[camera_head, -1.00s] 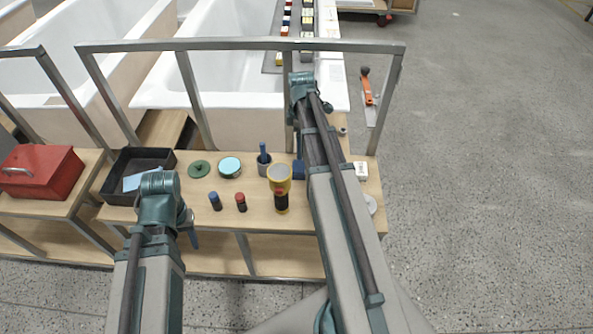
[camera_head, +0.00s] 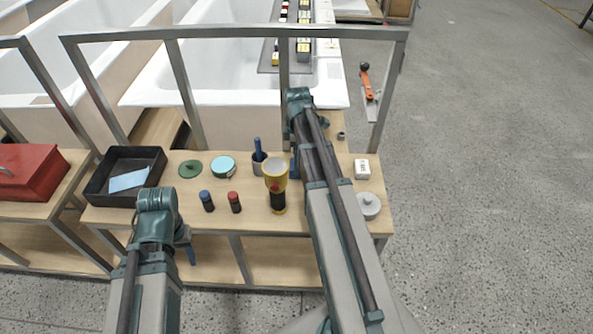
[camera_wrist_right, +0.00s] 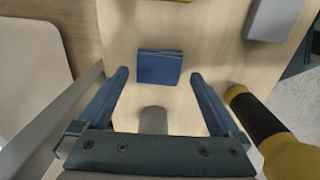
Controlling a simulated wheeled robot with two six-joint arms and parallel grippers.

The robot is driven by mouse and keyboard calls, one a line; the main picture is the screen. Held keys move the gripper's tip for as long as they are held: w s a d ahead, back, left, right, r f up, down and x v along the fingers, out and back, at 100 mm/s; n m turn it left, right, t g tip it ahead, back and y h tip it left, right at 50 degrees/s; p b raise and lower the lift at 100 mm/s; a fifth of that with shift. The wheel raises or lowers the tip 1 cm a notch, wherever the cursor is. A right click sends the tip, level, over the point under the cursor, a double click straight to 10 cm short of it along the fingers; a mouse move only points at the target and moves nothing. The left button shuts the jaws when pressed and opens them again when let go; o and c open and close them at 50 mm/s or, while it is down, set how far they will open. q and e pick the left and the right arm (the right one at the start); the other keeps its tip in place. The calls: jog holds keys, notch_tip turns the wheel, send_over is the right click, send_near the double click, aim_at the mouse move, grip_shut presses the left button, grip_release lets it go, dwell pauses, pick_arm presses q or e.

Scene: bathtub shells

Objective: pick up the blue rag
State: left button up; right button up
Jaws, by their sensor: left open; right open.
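The blue rag (camera_wrist_right: 160,67) shows in the right wrist view as a small folded dark-blue block lying on the wooden bench top. My right gripper (camera_wrist_right: 158,79) is open, with one finger on each side of the rag in that view; I see no contact. In the head view, my right arm reaches over the bench and hides most of that spot. My left gripper (camera_head: 187,250) is low at the front edge of the bench, mostly hidden by its own wrist, open and apart from the rag.
A black tray (camera_head: 100,190) holds a light-blue sheet. A metal rail (camera_head: 230,32) spans behind.

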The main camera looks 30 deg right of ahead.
notch_tip(320, 180, down, 4)
jog(key=b, duration=0.3)
jog(key=shift+w+a+f+b, duration=0.15)
jog(key=shift+f+b, duration=0.1)
jog(key=shift+b, duration=0.15)
jog(key=shift+r, duration=0.1)
jog(key=c, duration=1.1)
